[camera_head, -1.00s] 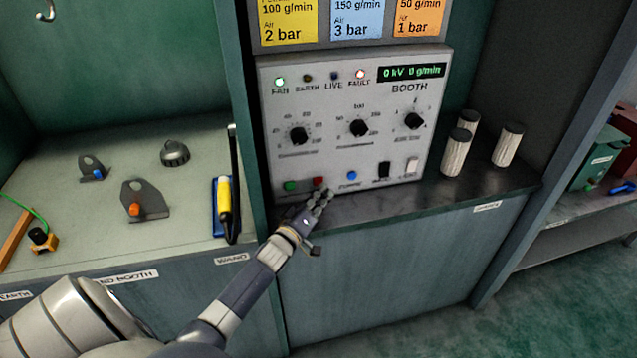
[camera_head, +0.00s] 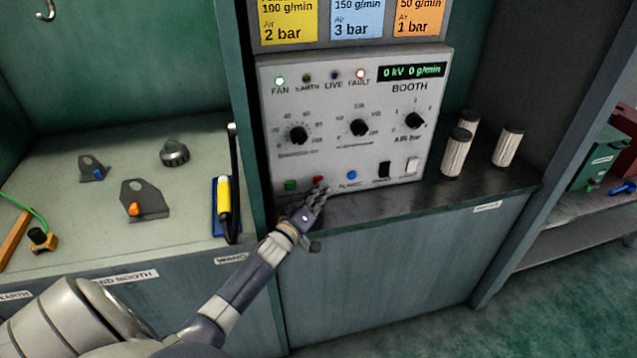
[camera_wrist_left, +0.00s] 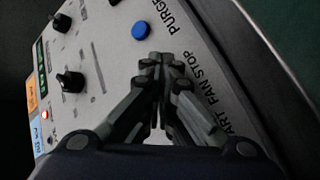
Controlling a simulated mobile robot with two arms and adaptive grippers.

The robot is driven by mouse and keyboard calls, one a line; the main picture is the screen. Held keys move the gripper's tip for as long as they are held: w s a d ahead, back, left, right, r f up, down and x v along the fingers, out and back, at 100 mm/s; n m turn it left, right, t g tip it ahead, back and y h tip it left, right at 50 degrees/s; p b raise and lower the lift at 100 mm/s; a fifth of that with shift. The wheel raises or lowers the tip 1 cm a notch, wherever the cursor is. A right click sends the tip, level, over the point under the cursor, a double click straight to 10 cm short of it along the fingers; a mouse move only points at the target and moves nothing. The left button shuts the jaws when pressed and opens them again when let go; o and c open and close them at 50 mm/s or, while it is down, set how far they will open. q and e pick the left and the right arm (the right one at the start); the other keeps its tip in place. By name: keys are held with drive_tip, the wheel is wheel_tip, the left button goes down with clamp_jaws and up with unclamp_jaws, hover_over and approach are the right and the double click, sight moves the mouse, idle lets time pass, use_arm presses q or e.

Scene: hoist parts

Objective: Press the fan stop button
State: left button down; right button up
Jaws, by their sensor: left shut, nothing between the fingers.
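The booth control panel (camera_head: 345,150) is a light grey box with knobs, lamps and a row of buttons. The red button (camera_head: 318,181) sits low on its front, between a green button (camera_head: 291,185) and a blue button (camera_head: 351,175). My left gripper (camera_head: 322,192) is shut and empty, its fingertips close to the red button. In the left wrist view the shut fingers (camera_wrist_left: 158,62) cover the red button beside the "FAN STOP" label; whether they touch it I cannot tell. My right gripper is not in view.
The panel stands on a dark ledge (camera_head: 430,197). Ribbed cylinders (camera_head: 456,153) stand to its right. A yellow-handled wand (camera_head: 224,208) and several metal parts lie on the left bench (camera_head: 100,215). Black and white switches sit low on the panel's right.

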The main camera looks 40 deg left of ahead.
use_arm(q)
drive_tip(key=shift+w+a, duration=0.15)
idle(0.4)
drive_tip(key=shift+s+d+r+p, duration=0.1)
drive_tip(key=shift+s+d+p, duration=0.2)
drive_tip(key=shift+d+p, duration=0.05)
drive_tip(key=shift+s+d, duration=0.3)
drive_tip(key=shift+s+d+p, duration=0.4)
drive_tip(key=shift+d+p, duration=0.1)
drive_tip(key=shift+p, duration=0.2)
drive_tip(key=shift+s+d+p, duration=0.65)
drive_tip(key=shift+s+d, duration=0.2)
drive_tip(key=shift+d, duration=0.1)
drive_tip(key=shift+s+d, duration=0.4)
drive_tip(key=shift+d, duration=0.05)
